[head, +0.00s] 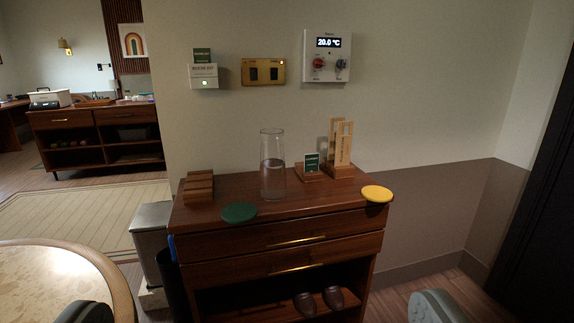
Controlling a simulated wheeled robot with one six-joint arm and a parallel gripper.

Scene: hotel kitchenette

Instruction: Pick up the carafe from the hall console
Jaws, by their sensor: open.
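The carafe (272,182) is a tall clear glass cylinder standing upright on the wooden hall console (310,204). It looks partly filled with clear liquid. My gripper (261,309) shows only as two grey fingertips at the bottom edge, far apart, with nothing between them. It is open and well short of the carafe, on the near side of the console.
A green disc (239,212) and a yellow disc (377,193) lie at the console's front edge. A wooden block rack (198,187) stands left of the carafe; a small sign (312,163) and wooden holder (341,150) stand right. A round table (60,285) and bins (153,240) are at left.

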